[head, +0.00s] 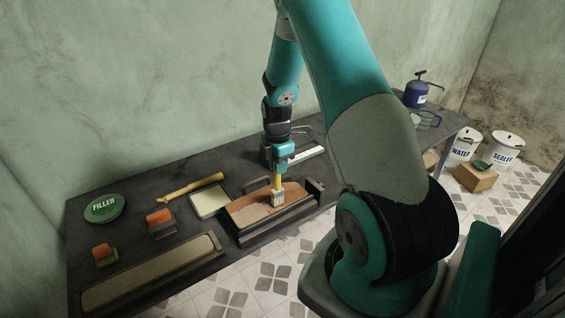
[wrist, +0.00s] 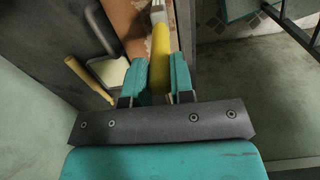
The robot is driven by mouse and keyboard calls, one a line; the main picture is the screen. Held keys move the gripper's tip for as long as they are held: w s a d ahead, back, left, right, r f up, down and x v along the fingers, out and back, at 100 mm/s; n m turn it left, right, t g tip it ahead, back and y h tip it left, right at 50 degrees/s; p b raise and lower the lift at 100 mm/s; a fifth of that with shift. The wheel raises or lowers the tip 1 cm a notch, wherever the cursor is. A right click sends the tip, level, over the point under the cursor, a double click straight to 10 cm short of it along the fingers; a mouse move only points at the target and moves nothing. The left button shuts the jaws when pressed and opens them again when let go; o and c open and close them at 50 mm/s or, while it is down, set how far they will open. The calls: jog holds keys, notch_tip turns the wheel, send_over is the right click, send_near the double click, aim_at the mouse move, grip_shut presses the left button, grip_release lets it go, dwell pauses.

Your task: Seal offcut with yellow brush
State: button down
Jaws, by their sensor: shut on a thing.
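My gripper (head: 279,168) is shut on the yellow brush (head: 277,183), which hangs bristles down. In the wrist view the brush's yellow handle (wrist: 161,60) runs between the two teal fingers (wrist: 158,78). The brush head (head: 277,198) is over the offcut (head: 248,208), a reddish-brown board in a dark holder (head: 285,218) on the table. I cannot tell whether the bristles touch the board. The offcut also shows as a brown strip in the wrist view (wrist: 125,22).
A shallow tray (head: 210,202), a yellow-handled tool (head: 193,186), a green FILLER lid (head: 104,207) and orange-topped blocks (head: 160,222) lie left on the dark table (head: 130,195). A long board (head: 150,275) lies in front. WATER (head: 464,147) and SEALER (head: 503,152) buckets stand at right.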

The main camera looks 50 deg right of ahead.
jog(key=shift+w+a+r, duration=0.1)
jog(key=shift+w+a, duration=0.1)
jog(key=shift+a, duration=0.5)
jog(key=shift+w+a, duration=0.25)
jog(key=shift+a, duration=0.55)
jog(key=shift+w+a, duration=0.2)
jog(key=shift+a, duration=0.55)
jog(key=shift+w+a, duration=0.2)
jog(key=shift+a, duration=0.6)
jog(key=shift+w+a, duration=0.2)
jog(key=shift+a, duration=0.55)
jog(key=shift+w+a, duration=0.25)
jog(key=shift+a, duration=0.55)
jog(key=shift+w+a, duration=0.2)
jog(key=shift+a, duration=0.65)
